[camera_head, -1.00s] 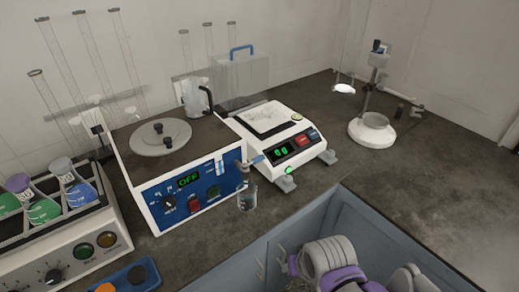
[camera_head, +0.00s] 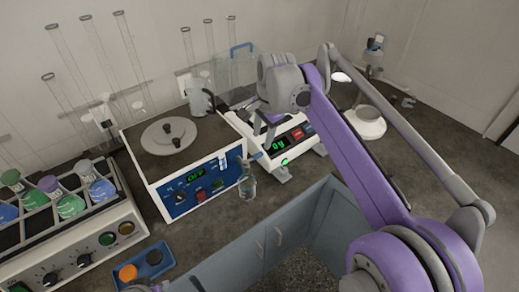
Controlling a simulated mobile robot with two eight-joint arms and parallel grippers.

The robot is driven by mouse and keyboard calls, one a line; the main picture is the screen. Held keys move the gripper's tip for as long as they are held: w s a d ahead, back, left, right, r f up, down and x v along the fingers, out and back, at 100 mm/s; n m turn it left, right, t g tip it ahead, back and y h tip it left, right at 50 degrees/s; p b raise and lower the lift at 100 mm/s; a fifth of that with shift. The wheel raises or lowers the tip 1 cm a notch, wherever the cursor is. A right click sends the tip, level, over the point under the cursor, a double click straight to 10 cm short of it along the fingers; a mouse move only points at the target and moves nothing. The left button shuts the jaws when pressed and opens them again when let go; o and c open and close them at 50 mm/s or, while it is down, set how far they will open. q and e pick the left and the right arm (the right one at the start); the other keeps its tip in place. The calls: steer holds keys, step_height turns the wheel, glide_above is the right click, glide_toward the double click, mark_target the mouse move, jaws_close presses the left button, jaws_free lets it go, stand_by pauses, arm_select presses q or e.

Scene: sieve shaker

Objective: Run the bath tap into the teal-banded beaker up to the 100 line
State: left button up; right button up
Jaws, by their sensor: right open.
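A small clear beaker (camera_head: 247,188) stands on the bench at the front right corner of the water bath (camera_head: 200,190). It is below the bath tap (camera_head: 243,163). Its band, markings and water level are too small to read. The bath display reads OFF. My right gripper (camera_head: 264,120) is open, over the balance and behind the tap and beaker, not touching the beaker. Its fingers are partly hidden by the wrist. Small grey parts at the bottom edge may belong to my left arm; its jaws cannot be made out.
The balance (camera_head: 298,146) stands right of the bath, partly behind my right arm. A clear vessel (camera_head: 200,101) is at the bath's back. A flask rack (camera_head: 92,200) stands left, with a blue tray (camera_head: 147,262) in front. The bench at right is mostly clear.

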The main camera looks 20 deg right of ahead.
mark_target(259, 154)
steer(key=f, duration=0.2)
steer(key=w+f, duration=0.1)
steer(key=f, duration=0.4)
steer(key=shift+w+a+f, duration=0.25)
steer(key=shift+f, duration=0.05)
jaws_close()
stand_by(1.0)
